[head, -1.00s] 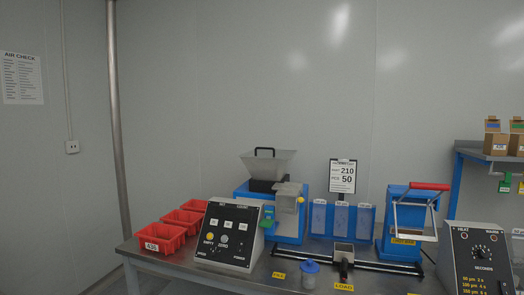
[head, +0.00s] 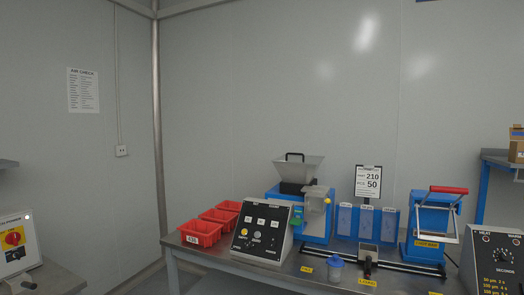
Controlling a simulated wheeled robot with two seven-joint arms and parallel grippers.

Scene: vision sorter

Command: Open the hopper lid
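The grey hopper (head: 300,170) sits on top of the blue sorter machine (head: 286,199) on the workbench. It flares upward, and a black handle (head: 295,156) stands at its top. The lid itself is too small to make out apart from the handle, and it looks closed. Neither of my grippers shows in the head view.
Red bins (head: 203,233) and a control box (head: 262,231) stand left of the sorter on the bench. A blue press with a red handle (head: 449,190) is to the right. A power box (head: 15,245) is at far left. The air above the hopper is clear.

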